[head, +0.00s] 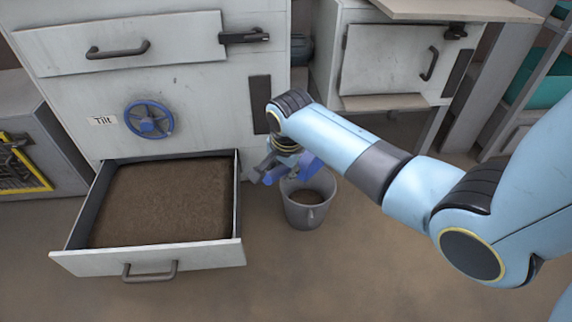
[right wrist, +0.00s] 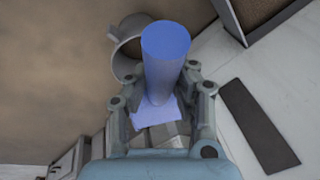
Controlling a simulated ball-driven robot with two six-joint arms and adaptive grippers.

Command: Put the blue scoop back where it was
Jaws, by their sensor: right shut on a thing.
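The blue scoop (head: 312,165) is held in my right gripper (head: 266,172), above and beside the grey bucket. In the right wrist view, the blue scoop (right wrist: 166,60) shows as a round-ended blue cylinder with a flatter blue part between the fingers of my right gripper (right wrist: 160,100), which is shut on it. My right arm hides part of the scoop in the head view. My left gripper is in neither view.
The grey bucket (head: 297,213) stands on the floor with brown material inside. To its left, an open drawer (head: 150,260) is full of brown material. The cabinet above has a blue handwheel (head: 148,119) and a "Tilt" label (head: 102,120). Floor in front is clear.

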